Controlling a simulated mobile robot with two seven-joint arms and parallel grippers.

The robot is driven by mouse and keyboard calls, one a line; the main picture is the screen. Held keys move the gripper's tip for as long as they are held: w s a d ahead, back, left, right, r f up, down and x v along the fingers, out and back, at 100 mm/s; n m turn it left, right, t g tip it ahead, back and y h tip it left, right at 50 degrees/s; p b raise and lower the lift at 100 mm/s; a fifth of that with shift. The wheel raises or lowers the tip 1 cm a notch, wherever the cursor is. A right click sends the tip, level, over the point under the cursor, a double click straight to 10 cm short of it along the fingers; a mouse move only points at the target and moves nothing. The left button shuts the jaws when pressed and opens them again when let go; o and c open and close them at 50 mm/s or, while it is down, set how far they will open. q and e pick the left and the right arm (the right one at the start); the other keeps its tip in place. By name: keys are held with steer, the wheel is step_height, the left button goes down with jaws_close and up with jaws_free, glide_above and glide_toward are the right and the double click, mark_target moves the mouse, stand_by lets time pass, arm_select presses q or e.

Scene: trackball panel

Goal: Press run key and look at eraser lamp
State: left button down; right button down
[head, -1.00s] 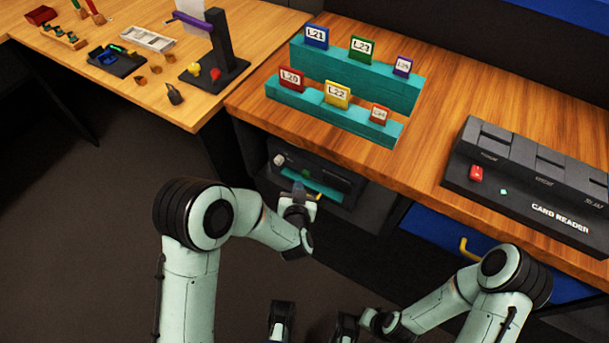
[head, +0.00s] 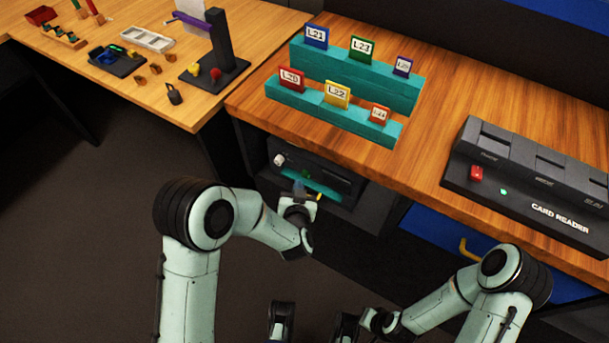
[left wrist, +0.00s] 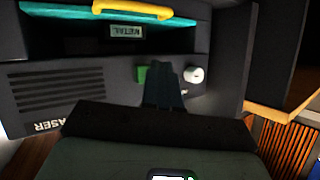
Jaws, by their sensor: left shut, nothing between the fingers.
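The eraser (head: 347,190) is a dark unit in the bay under the right-hand table. In the left wrist view its face (left wrist: 60,85) shows a vent grille and lettering ending in "ASER". A green key (left wrist: 142,74) and a round white knob (left wrist: 194,75) sit on that face. My left gripper (left wrist: 165,70) is shut and empty, its tips in front of the face between the green key and the knob; I cannot tell if it touches. In the head view the left gripper (head: 300,188) is at the eraser's front. I cannot make out a lit lamp on it. My right gripper's fingers are unclear.
A teal flap (left wrist: 70,14) with a yellow handle (left wrist: 130,8) is at the eraser's opening, beside a "METAL" label (left wrist: 127,31). Above are card racks (head: 350,85) and a card reader (head: 540,185) on the table. A blue drawer (head: 430,235) is below.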

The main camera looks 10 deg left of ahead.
arm_select(q)
steer(key=shift+w+d, duration=0.1)
steer(key=shift+w, duration=0.25)
steer(key=shift+w+d, duration=0.2)
steer(key=shift+w, duration=0.3)
stand_by(0.6)
stand_by(0.4)
steer(key=shift+s+a, duration=0.3)
steer(key=shift+s, duration=0.6)
steer(key=s, duration=0.1)
steer(key=s+a, duration=0.1)
steer(key=s, duration=0.2)
steer(key=shift+s+a+p, duration=0.3)
steer(key=shift+s+a, duration=0.05)
steer(key=shift+a, duration=0.05)
stand_by(0.4)
